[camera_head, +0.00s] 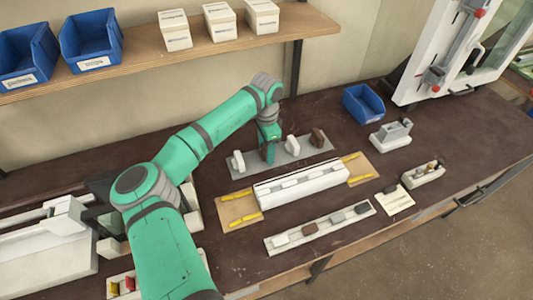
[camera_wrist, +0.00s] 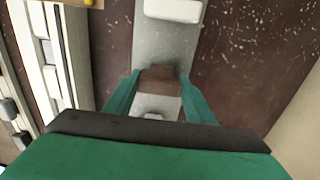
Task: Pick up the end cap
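A grey plate (camera_head: 313,158) on the bench carries several end-cap-like pieces standing in a row: a white one (camera_head: 238,162) at its left, a white one (camera_head: 292,145) right of centre and a brown one (camera_head: 318,138) at its right. My gripper (camera_head: 269,158) points down at the plate between the two white pieces. In the wrist view my gripper (camera_wrist: 160,78) has its two green fingers apart, with a brown piece (camera_wrist: 161,86) between their tips. Whether the fingers press on it I cannot tell. A white piece (camera_wrist: 173,10) lies beyond, and another white part shows nearer the camera.
A white clamped profile (camera_head: 305,187) with yellow-handled ends lies in front of the plate. A strip of small parts (camera_head: 320,226) lies nearer the bench edge. A blue bin (camera_head: 363,104) and a grey fixture (camera_head: 391,134) stand right. A wooden shelf (camera_head: 150,47) runs above the back.

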